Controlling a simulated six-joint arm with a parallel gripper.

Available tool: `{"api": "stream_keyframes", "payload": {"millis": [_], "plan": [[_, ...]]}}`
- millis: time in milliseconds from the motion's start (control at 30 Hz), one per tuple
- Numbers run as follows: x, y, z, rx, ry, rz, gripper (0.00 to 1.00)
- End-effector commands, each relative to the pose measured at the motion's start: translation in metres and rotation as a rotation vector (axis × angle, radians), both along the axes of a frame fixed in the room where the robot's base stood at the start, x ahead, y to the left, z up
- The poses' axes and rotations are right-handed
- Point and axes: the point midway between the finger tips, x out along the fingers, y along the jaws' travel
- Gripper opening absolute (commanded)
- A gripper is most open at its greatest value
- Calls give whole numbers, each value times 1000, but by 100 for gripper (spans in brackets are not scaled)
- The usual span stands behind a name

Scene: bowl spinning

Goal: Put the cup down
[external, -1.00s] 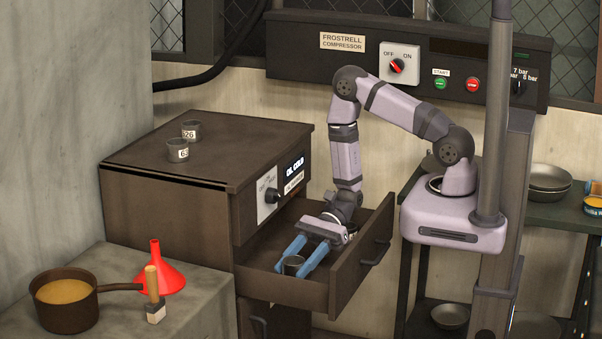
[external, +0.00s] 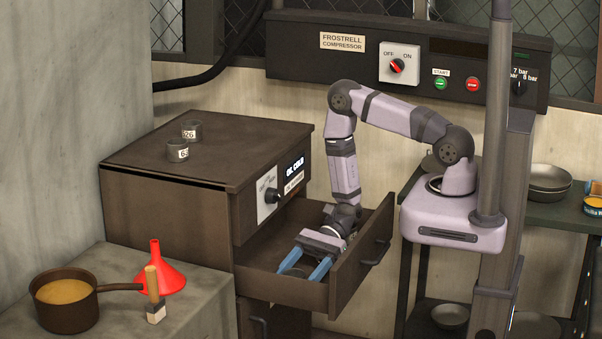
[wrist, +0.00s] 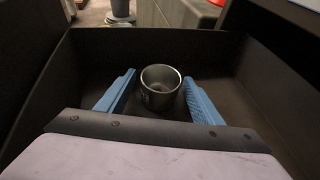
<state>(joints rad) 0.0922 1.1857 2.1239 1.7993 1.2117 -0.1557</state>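The cup (wrist: 160,88) is a small dark grey metal cup, upright inside the open drawer (wrist: 110,45) in the wrist view. My gripper (wrist: 158,82) is open, its two blue fingers on either side of the cup with narrow gaps. In the external view my gripper (external: 302,272) is low inside the drawer (external: 345,275), and the cup is mostly hidden by the fingers and drawer front.
A pan (external: 65,315), a red funnel (external: 160,270) and a wooden-handled brush (external: 154,297) are on the bench at left. The drawer walls stand close around my gripper.

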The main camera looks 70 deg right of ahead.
Motion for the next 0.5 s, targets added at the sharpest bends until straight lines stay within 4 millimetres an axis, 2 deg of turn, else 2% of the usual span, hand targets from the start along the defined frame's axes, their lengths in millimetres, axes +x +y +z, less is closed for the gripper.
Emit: {"api": "stream_keyframes", "payload": {"millis": [300,500], "plan": [[0,0,5,0,0,0,60],[-3,-19,10,0,-1,-5,60]]}}
